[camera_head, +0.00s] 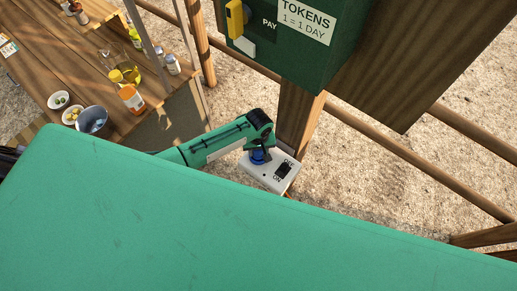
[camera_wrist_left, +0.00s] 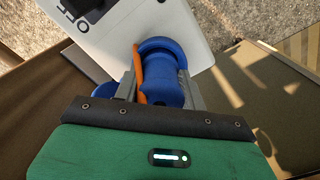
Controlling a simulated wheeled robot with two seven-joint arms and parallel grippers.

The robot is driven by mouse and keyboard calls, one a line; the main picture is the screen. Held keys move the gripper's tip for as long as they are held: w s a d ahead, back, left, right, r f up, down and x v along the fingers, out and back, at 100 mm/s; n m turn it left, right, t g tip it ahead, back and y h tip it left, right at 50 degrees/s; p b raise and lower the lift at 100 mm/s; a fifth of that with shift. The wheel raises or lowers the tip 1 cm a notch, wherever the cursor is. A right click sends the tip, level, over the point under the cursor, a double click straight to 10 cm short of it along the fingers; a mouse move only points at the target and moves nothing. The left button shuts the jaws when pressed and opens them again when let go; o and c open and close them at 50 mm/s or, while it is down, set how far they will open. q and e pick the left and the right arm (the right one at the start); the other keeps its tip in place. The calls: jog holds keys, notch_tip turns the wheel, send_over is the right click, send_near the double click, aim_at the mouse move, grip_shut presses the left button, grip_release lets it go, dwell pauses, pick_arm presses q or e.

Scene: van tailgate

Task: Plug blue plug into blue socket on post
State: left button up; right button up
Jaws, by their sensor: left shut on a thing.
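The white socket box (camera_head: 268,174) with a black OFF/ON switch is mounted by the wooden post (camera_head: 300,115). My left gripper (camera_head: 260,150) is shut on the blue plug, right at the box. In the left wrist view the blue plug (camera_wrist_left: 162,82) sits between the fingers, with an orange strip (camera_wrist_left: 138,75) beside it. The plug's far end meets a round blue collar at the edge of the white box (camera_wrist_left: 115,35). How deep it sits is hidden. Another bit of blue shows left of the fingers (camera_wrist_left: 104,89). My right gripper is not in view.
A dark green token box (camera_head: 300,60) with a yellow part hangs on the post above the socket box. Wooden rails (camera_head: 425,158) run behind. A wooden counter (camera_head: 60,60) with bottles and bowls (camera_head: 92,119) stands at the upper left. Gravel ground lies beyond.

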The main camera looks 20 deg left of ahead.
pick_arm(q)
jog(key=o, duration=1.2)
jog(key=shift+c, duration=0.2)
notch_tip(320, 180, up, 14)
jog(key=shift+f+b, duration=0.1)
jog(key=shift+b, duration=1.1)
